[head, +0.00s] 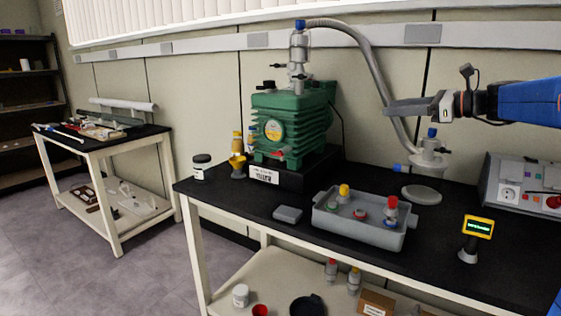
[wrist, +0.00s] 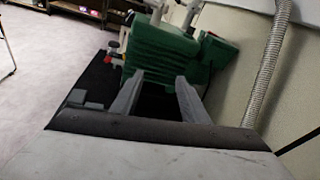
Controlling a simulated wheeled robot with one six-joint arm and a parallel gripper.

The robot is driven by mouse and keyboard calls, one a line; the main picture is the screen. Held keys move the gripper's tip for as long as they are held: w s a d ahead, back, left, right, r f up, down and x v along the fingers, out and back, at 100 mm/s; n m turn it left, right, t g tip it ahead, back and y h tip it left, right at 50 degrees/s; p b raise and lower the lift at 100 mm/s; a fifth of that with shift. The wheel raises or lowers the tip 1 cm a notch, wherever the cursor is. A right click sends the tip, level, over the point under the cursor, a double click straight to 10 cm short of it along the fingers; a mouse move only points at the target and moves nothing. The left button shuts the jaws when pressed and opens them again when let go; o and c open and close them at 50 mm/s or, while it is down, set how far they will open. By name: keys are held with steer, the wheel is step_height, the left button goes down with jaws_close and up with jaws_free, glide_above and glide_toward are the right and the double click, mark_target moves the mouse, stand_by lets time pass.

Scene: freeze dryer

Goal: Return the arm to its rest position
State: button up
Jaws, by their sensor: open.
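My gripper (head: 398,108) reaches in from the right in the head view, held level in the air above the black bench. It is to the right of the green vacuum pump (head: 290,120) and in front of the grey hose (head: 372,70). In the wrist view my gripper (wrist: 158,98) shows two grey fingers spread apart with nothing between them. The green pump (wrist: 165,55) lies beyond the fingertips in that view. My blue arm link shows at the right edge of the head view.
A grey tray (head: 350,232) with several small fittings stands on the black bench (head: 455,215). A yellow gauge (head: 478,228) and a grey control box (head: 520,190) stand to the right. A metal flange (head: 428,160) hangs at the hose end. A side table (head: 105,150) stands at left.

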steer(key=s+a+f+n+g+h, duration=0.25)
steer(key=s+a+f+n, duration=0.3)
steer(key=s+f, duration=0.4)
steer(key=s+a+f+n+g+h, duration=0.25)
steer(key=s+a+f+n, duration=0.3)
steer(key=s+f, duration=0.45)
steer(key=s+d+f+n+h, duration=0.3)
steer(key=s+f+n, duration=0.3)
steer(key=s+f, duration=0.2)
steer(key=s+d+f+n+h, duration=0.4)
steer(key=s+f+n, duration=0.2)
steer(key=s, duration=0.5)
steer(key=shift+s+f+n+g, duration=0.2)
steer(key=shift+f+n+g, duration=0.15)
steer(key=shift+f, duration=0.55)
